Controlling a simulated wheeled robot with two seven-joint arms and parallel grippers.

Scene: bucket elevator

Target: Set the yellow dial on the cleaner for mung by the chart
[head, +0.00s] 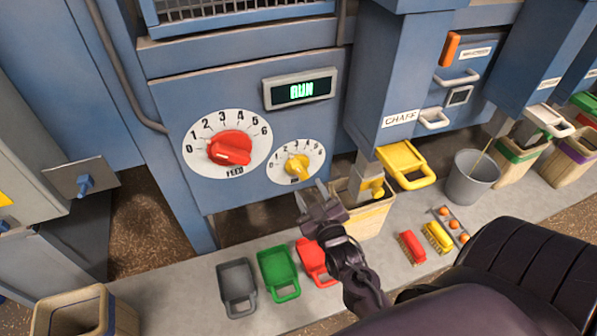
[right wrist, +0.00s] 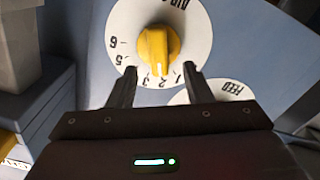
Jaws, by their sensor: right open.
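The yellow dial (head: 297,166) is on the blue cleaner panel, on a white round scale marked with numbers. In the right wrist view the yellow knob (right wrist: 158,48) shows upside down, with a white mark near the 2 and 3; its exact setting is hard to read. My right gripper (head: 317,199) is open, just below and in front of the dial. In the wrist view its two fingers reach toward the scale's lower edge, one on each side below the knob, holding nothing. My left gripper is not in view. I see no readable chart.
A larger red FEED dial (head: 231,148) sits left of the yellow one. A yellow-handled chute slide (head: 404,164) and a wooden bin (head: 370,218) are to the right. Grey, green (head: 278,272) and red scoops lie on the ledge below.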

